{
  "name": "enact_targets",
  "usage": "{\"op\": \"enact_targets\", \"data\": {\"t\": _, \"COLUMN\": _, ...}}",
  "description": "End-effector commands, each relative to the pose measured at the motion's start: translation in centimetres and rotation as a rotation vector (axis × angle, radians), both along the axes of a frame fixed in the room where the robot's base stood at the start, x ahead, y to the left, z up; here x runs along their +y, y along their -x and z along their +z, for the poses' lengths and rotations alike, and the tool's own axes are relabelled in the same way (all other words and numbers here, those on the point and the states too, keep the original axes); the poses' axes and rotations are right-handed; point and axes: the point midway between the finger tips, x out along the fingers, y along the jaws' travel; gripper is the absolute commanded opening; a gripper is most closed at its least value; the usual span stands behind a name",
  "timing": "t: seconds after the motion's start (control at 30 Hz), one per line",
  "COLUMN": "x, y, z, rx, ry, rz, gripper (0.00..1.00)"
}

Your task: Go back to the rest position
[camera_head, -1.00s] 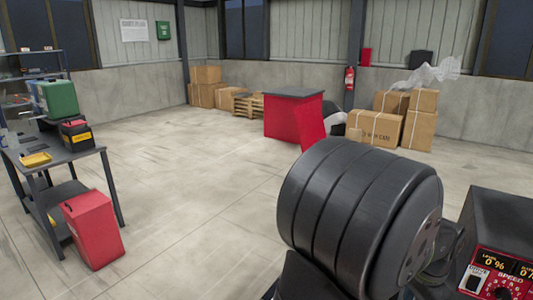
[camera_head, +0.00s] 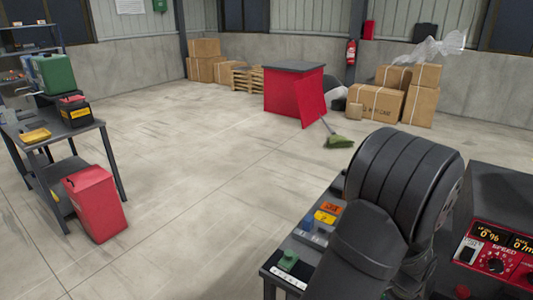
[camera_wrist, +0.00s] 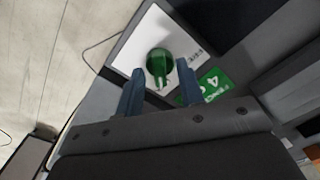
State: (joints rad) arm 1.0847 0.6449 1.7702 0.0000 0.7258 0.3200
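My gripper (camera_wrist: 160,68) shows in the wrist view as two blue fingers, spread apart with nothing held between them. Past the fingertips is a round green part (camera_wrist: 160,58) on a white plate (camera_wrist: 132,50). Whether the fingers touch it cannot be told. In the head view my dark arm fills the lower right and the gripper is out of sight.
A panel (camera_head: 312,252) with green, orange and yellow parts lies left of my arm. A control box (camera_head: 495,250) reading 0 % stands at the right. A bench (camera_head: 90,130) and red bin (camera_head: 95,205) are at the left. The middle floor is clear.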

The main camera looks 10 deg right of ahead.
Motion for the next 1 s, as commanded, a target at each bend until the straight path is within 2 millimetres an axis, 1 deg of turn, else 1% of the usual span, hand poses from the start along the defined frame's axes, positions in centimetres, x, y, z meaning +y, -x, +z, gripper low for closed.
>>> {"op": "enact_targets", "data": {"t": 1.0, "x": 0.00, "y": 0.00, "z": 0.03, "rx": 0.000, "ry": -0.001, "rz": 0.826, "gripper": 0.35}}
